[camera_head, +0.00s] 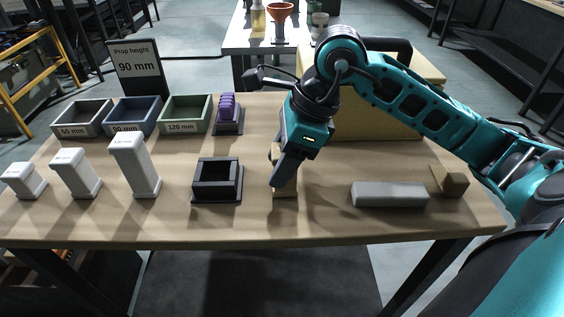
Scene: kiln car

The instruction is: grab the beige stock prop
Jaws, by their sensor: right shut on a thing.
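The beige stock prop (284,191) stands on the table right of the dark square holder. My right gripper (282,172) points down over it, with its fingers around the prop's upper part and shut on it. The fingers hide much of the prop. Its base shows below them and appears to be at the table top; I cannot tell whether it touches. My left gripper is not in view.
A dark square holder (217,196) stands close left of the gripper. White props (135,165) and labelled bins (186,127) fill the table's left side. A grey block (389,202) and a small brown block (456,184) lie right. A tan box (372,124) stands behind.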

